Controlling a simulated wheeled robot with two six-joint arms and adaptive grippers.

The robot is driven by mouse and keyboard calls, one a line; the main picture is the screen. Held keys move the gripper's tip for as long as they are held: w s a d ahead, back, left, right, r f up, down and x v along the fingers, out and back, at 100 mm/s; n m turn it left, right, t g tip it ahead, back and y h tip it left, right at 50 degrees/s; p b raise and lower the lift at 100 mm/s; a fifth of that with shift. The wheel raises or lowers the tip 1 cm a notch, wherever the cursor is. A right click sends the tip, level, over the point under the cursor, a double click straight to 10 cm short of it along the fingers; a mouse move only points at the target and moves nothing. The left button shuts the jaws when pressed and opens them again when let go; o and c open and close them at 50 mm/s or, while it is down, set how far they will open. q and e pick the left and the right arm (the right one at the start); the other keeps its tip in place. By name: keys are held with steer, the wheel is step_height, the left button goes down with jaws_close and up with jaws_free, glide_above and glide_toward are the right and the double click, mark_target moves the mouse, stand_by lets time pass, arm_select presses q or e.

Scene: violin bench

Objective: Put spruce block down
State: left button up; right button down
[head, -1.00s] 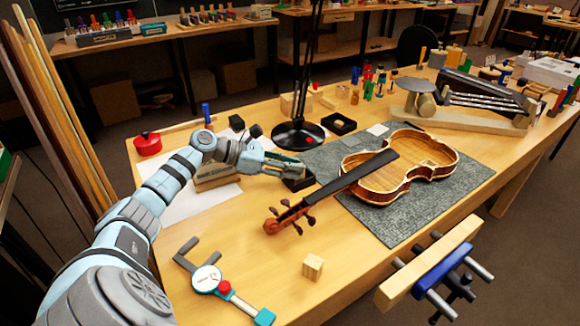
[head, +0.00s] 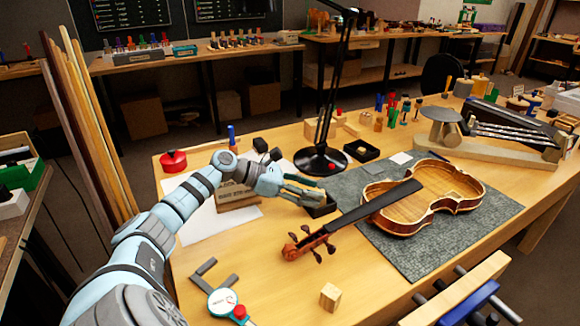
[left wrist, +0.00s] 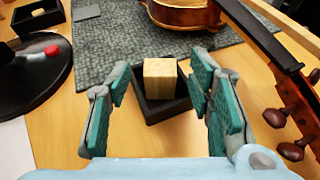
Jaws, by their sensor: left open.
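A pale wooden block, which I take for the spruce block (left wrist: 160,78), rests in a small square black tray (left wrist: 166,111) in the left wrist view. It shows between the spread fingers of my left gripper (left wrist: 162,76), with a visible gap to each finger. In the head view my left gripper (head: 318,194) is over the black tray (head: 325,210), left of the violin neck. My right gripper is not in view.
A black lamp base (head: 320,161) stands behind my gripper. Another pale block (head: 330,297) and a caliper-like tool (head: 222,301) lie at the front. Bare bench lies between.

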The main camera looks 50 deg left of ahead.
arm_select(q)
steer(key=p+v, duration=0.1)
steer(key=v, duration=0.6)
steer(key=shift+r+p, duration=0.15)
steer(key=shift+p, duration=0.15)
steer(key=p+v, duration=0.3)
steer(key=v, duration=0.1)
